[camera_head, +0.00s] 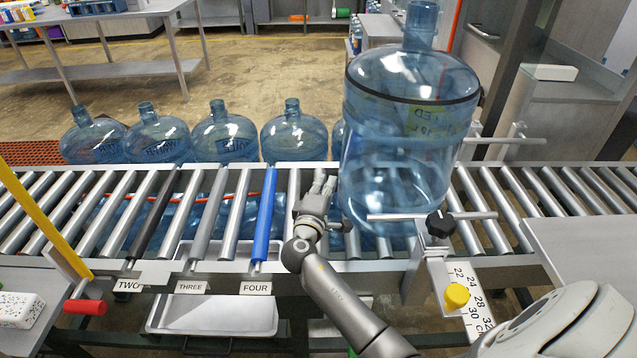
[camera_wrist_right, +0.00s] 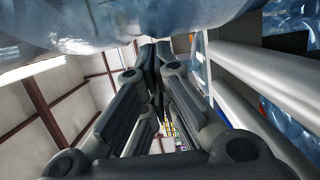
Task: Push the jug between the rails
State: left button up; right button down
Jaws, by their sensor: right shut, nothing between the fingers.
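A large clear blue jug (camera_head: 410,130) stands upright on the conveyor's rollers, right of centre in the head view. The front rail (camera_head: 467,215) crosses in front of its lower right part. The back rail (camera_head: 515,140) shows behind and to its right, its left end hidden by the jug. My right gripper (camera_head: 320,184) is shut and empty, low over the rollers beside the jug's left side; I cannot tell whether it touches. In the right wrist view, the shut fingers (camera_wrist_right: 157,58) lie below the blurred jug wall (camera_wrist_right: 130,22). My left gripper is not in view.
Several blue jugs (camera_head: 230,135) stand behind the conveyor. Coloured rollers sit above the labels TWO, THREE and FOUR (camera_head: 256,288). A black knob (camera_head: 440,223) and a yellow knob (camera_head: 457,296) are on the front rail's mount. The rollers right of the jug are clear.

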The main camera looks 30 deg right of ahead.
aim_at(340, 188)
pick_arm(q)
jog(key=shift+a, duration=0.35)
pick_arm(e)
jog(key=s+d, duration=0.2)
jog(key=d, duration=0.1)
jog(key=shift+s+d, duration=0.15)
jog(key=shift+d, duration=0.1)
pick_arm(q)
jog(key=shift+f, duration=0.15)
pick_arm(e)
jog(key=shift+a, duration=0.1)
